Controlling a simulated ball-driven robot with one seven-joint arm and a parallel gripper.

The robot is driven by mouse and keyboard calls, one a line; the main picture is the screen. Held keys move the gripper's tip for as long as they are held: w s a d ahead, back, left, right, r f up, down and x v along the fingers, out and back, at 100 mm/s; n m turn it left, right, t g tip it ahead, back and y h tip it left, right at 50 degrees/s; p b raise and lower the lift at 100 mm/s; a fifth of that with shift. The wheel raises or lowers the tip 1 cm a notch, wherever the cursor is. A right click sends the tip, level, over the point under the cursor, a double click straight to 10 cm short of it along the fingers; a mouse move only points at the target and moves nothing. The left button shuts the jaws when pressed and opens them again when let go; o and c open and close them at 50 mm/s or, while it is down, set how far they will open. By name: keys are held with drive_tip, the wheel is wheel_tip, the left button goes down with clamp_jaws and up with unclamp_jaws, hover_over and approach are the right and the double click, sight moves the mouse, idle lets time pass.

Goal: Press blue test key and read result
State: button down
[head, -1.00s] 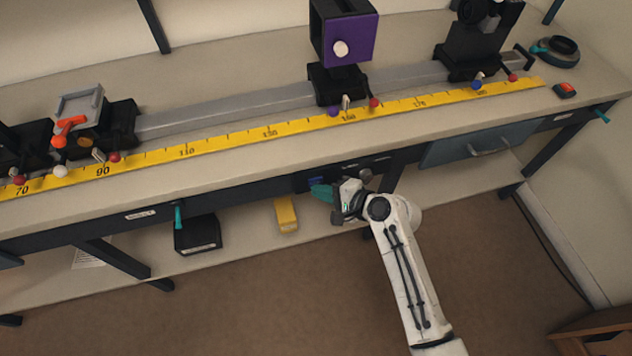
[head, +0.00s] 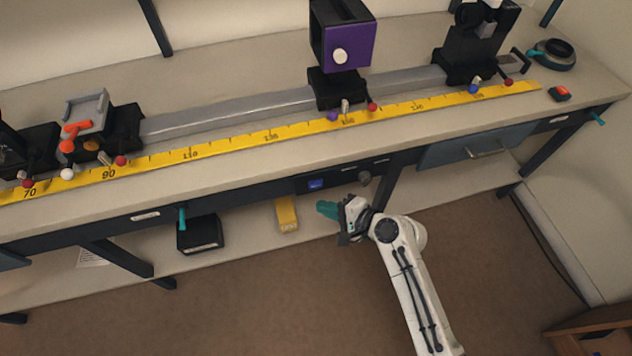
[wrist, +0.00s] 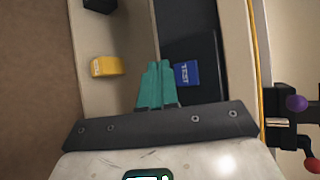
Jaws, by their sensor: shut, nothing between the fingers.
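The blue test key (head: 315,184) sits on the dark panel at the front edge of the bench. In the wrist view it shows as a blue square marked TEST (wrist: 186,73), just right of the fingertips. My gripper (head: 327,209) has teal fingers, shut and empty. In the head view it is below and slightly right of the key, apart from it. In the wrist view the closed fingers (wrist: 154,78) point up the picture beside the panel. I see no result display that I can read.
A dark knob (head: 365,178) is on the panel right of the key. A yellow block (head: 287,214) and a black box (head: 200,235) lie on the lower shelf. A purple-faced unit (head: 350,48) stands on the rail above. A yellow scale (head: 230,146) runs along the bench.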

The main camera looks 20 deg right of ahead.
drive_tip(key=shift+s+p, duration=0.3)
drive_tip(key=shift+s, duration=0.75)
drive_tip(key=s+d+r+n+g+h, duration=0.2)
drive_tip(key=s+d+n+g+h, duration=0.2)
drive_tip(key=s, duration=0.8)
drive_tip(key=s+d+r+n+g+h, duration=0.3)
drive_tip(key=s+d+n, duration=0.6)
drive_tip(key=s, duration=0.4)
drive_tip(key=shift+s+d+g+h, duration=0.2)
drive_tip(key=shift+d+g+h, duration=0.4)
drive_tip(key=shift+g, duration=0.5)
drive_tip(key=shift+a+r, duration=0.1)
drive_tip(key=shift+a, duration=0.1)
